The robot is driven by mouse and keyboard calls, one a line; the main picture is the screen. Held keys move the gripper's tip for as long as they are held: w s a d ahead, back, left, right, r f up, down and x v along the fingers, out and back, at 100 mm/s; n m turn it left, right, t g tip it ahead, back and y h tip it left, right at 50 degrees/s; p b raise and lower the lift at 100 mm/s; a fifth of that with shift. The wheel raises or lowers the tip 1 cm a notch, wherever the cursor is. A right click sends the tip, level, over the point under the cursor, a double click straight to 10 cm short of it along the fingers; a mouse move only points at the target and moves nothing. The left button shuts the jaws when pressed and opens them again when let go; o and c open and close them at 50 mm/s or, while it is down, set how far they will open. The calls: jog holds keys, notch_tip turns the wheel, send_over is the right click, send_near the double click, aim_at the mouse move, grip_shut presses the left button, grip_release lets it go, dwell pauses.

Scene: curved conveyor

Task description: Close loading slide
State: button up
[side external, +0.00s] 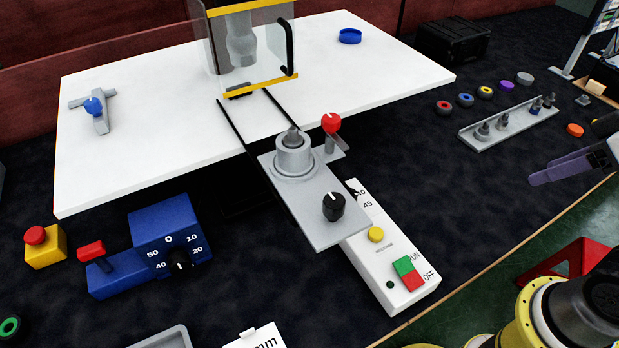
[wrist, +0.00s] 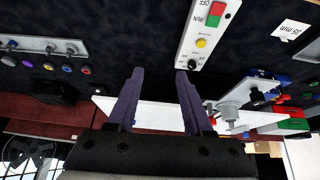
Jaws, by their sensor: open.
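The loading slide (side external: 325,205) is a grey plate that sticks out from the white table on two black rails (side external: 240,130). It carries a round grey holder (side external: 294,155) with a pointed grey piece, a black knob (side external: 334,207) and a red knob (side external: 331,122). The slide also shows, partly hidden, in the wrist view (wrist: 227,113). My gripper (side external: 540,178) has purple fingers and is at the right edge, well apart from the slide. In the wrist view my gripper (wrist: 160,73) is open with nothing between its fingers.
A clear guard (side external: 262,55) with yellow edges stands at the rails' far end. A white control box (side external: 400,255) lies by the slide's front right. A blue dial box (side external: 165,235) is left. A grey rack (side external: 505,125) and several coloured rings are at right.

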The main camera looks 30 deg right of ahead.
jog(key=shift+w+d+r+n+t, duration=0.2)
jog(key=shift+w+r+t, duration=0.05)
jog(key=shift+w+r, duration=0.4)
jog(key=shift+w+d+r+n+t, duration=0.15)
jog(key=shift+w+r+n+t, duration=0.1)
jog(key=shift+w+r, duration=0.3)
jog(key=shift+c, duration=1.2)
jog(key=w+r+n, duration=0.1)
jog(key=w, duration=0.1)
jog(key=w+a+r+n, duration=0.1)
jog(key=w, duration=0.1)
jog(key=w+a+r+n+t, duration=0.1)
jog(key=w, duration=0.1)
jog(key=shift+w, duration=0.25)
jog(key=c, duration=0.5)
jog(key=w+a+n+y, duration=0.1)
jog(key=w+a+n, duration=0.2)
jog(key=w+a, duration=0.2)
jog(key=shift+w+a+r+t, duration=0.3)
jog(key=shift+w+a+r, duration=0.05)
jog(key=shift+w+r, duration=0.1)
jog(key=n+g+y, duration=0.2)
jog(key=n+y, duration=0.1)
jog(key=n, duration=0.4)
send_over(297, 185)
jog(key=s+d, duration=0.4)
jog(key=s, duration=0.4)
notch_tip(297, 185, down, 7)
jog(key=x, duration=0.9)
jog(key=shift+w, duration=0.35)
